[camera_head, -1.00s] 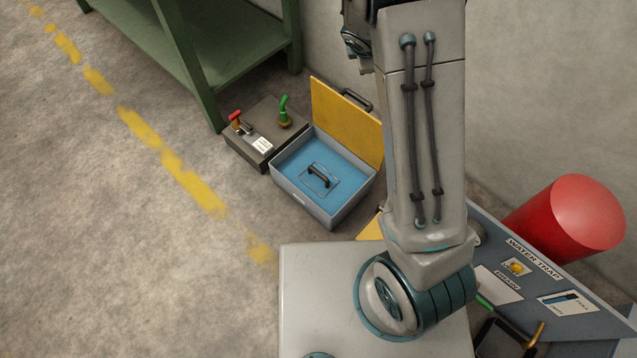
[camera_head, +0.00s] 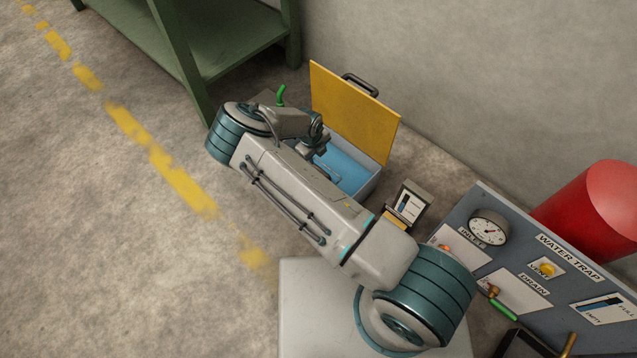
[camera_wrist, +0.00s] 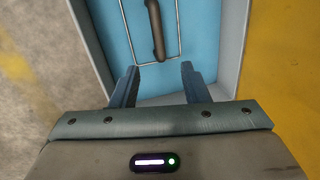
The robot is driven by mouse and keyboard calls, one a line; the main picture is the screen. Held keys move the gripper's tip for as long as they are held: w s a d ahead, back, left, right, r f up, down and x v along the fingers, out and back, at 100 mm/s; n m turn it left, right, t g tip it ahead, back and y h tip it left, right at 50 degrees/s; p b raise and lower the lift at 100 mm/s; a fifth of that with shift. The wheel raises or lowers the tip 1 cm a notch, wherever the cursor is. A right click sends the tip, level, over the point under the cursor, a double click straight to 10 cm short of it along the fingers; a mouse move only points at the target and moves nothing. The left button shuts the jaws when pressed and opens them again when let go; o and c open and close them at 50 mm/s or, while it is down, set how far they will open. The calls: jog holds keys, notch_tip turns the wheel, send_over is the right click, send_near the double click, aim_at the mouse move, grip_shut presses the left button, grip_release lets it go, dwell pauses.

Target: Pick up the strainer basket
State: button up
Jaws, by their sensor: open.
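The likely strainer basket (camera_wrist: 157,32) shows in the wrist view as a dark bar handle with a thin wire frame on a light blue surface. It sits inside a grey-blue box (camera_wrist: 229,50), which stands open on the floor in the head view (camera_head: 362,192). My gripper (camera_wrist: 159,75) is open and empty, its two blue fingers apart over the box. The handle lies ahead of the fingertips, roughly in line with the gap between them. Its top end is cut off by the picture edge. In the head view my arm hides most of the box's inside.
The box's yellow lid (camera_head: 352,110) stands upright at its far side. A green shelf (camera_head: 200,48) stands behind. A water trap panel (camera_head: 540,268) with a gauge and a red cylinder (camera_head: 596,208) are at the right. Floor at the left is clear.

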jog(key=shift+n, duration=0.3)
jog(key=b+x, duration=0.1)
jog(key=x, duration=0.2)
jog(key=b+x, duration=0.1)
jog(key=x, duration=0.2)
jog(key=s+b+x, duration=0.1)
jog(key=x, duration=0.2)
jog(key=shift+d+f, duration=0.1)
jog(key=shift+f, duration=0.2)
jog(key=shift+w+a+b+x, duration=0.1)
jog(key=shift+w+b+x, duration=0.1)
jog(key=shift+b+x, duration=1)
jog(key=shift+w+a+b+x, duration=0.2)
jog(key=shift+b+x, duration=0.45)
jog(key=shift+x, duration=0.9)
jog(key=shift+r, duration=0.1)
grip_shut()
